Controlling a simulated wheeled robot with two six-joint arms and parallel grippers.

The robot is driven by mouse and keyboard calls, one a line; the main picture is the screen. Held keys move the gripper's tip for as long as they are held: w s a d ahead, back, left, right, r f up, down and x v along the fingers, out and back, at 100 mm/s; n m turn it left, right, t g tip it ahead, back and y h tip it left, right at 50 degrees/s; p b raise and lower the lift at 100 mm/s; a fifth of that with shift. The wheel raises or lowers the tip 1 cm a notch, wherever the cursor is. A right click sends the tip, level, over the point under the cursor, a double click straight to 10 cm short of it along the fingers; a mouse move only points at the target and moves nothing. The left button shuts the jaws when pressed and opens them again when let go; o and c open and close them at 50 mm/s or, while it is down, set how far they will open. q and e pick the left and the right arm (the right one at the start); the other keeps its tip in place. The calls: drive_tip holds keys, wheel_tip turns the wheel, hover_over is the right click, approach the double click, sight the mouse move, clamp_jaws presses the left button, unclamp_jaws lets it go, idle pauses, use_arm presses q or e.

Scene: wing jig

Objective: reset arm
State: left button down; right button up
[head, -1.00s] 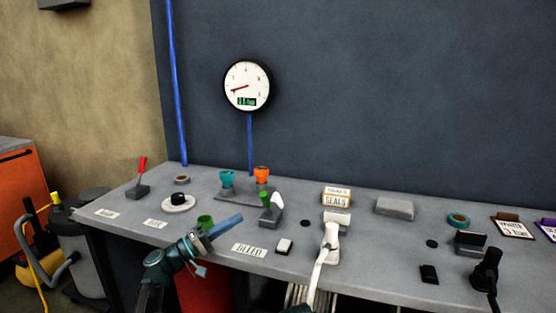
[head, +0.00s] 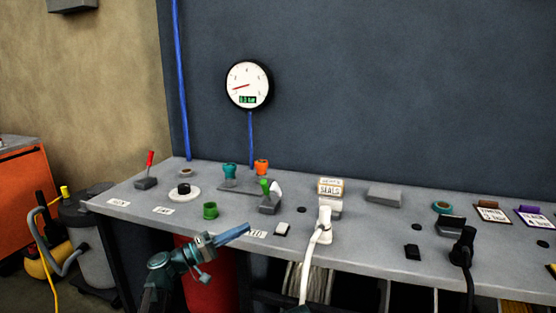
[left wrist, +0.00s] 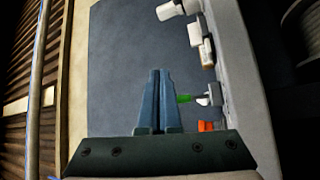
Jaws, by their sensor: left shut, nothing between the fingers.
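My left gripper (head: 232,235) comes in from the lower left of the head view, its blue fingers together and empty. It is in front of the bench's front edge, over or near the BLEED label (head: 257,233), which it partly hides. The closed fingers also show in the left wrist view (left wrist: 158,100), beside a green-handled lever (left wrist: 184,98) seen beyond them. My right gripper does not show.
A dial gauge (head: 248,84) hangs on the wall.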

use_arm(q)
drive_tip(key=s+d+f+m+g+y, duration=0.2)
drive_tip(key=s+d+f+g+y, duration=0.2)
drive_tip(key=s+d+f, duration=0.5)
drive_tip(key=s+d+f+m+g+y, duration=0.2)
drive_tip(key=s+d+f+g+y, duration=0.3)
drive_tip(key=f, duration=0.5)
drive_tip(key=s+a+f+m+y, duration=0.2)
drive_tip(key=s+a+f+y, duration=0.65)
drive_tip(key=s+y, duration=0.3)
wheel_tip(320, 180, up, 19)
drive_tip(key=a+p, duration=0.1)
drive_tip(key=p, duration=1.7)
drive_tip(key=shift+s+g+h+p, duration=0.2)
drive_tip(key=shift+g+h+p, duration=0.1)
drive_tip(key=shift+h, duration=0.05)
drive_tip(key=shift+f, duration=0.1)
